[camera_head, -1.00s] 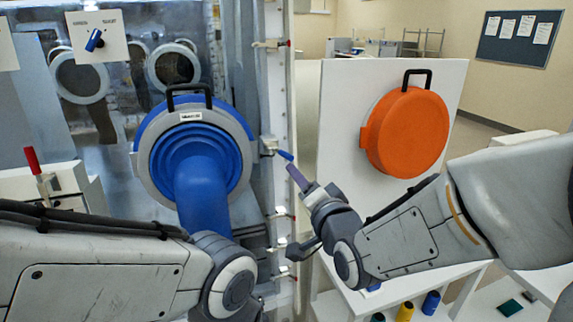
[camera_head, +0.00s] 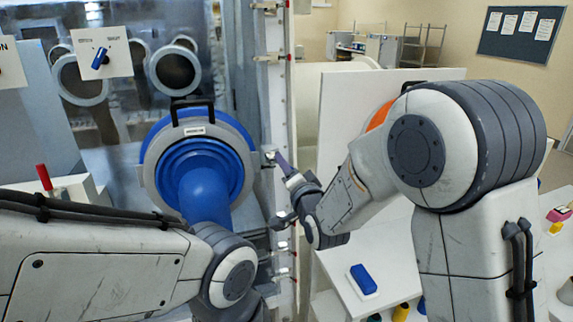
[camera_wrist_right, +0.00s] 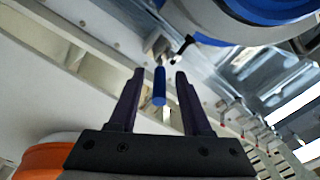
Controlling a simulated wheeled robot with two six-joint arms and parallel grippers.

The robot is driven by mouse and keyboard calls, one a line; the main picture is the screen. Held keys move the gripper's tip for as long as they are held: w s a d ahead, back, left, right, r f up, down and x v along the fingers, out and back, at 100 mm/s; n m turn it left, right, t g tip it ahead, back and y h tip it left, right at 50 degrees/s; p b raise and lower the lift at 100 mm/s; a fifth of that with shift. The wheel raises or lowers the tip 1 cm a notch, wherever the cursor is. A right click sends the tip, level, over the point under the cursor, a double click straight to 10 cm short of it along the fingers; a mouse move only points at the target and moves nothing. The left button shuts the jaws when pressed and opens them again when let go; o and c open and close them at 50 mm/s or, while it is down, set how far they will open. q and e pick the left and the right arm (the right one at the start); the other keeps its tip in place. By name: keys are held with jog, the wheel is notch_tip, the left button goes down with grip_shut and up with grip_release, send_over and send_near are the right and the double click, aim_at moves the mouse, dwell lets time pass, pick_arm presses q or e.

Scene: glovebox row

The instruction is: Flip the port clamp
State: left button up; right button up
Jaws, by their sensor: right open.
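The port clamp's blue lever (camera_wrist_right: 160,86) shows in the right wrist view between the two dark fingers of my right gripper (camera_wrist_right: 157,85), with a gap on each side. Its far end meets a small fitting near the blue port. In the head view my right gripper (camera_head: 279,161) is at the clamp, at the right edge of the blue port (camera_head: 205,172) with its grey ring. It is open, and its finger hides most of the lever there. My left arm (camera_head: 110,265) crosses the lower left; its gripper is out of view.
A white panel (camera_head: 338,105) with an orange round cover (camera_head: 378,115) stands to the right, largely behind my right arm. A blue block (camera_head: 363,279) lies on the white surface below. A red-handled lever (camera_head: 44,178) and a blue-knobbed switch (camera_head: 100,58) are at the left.

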grip_shut()
dwell(1.4)
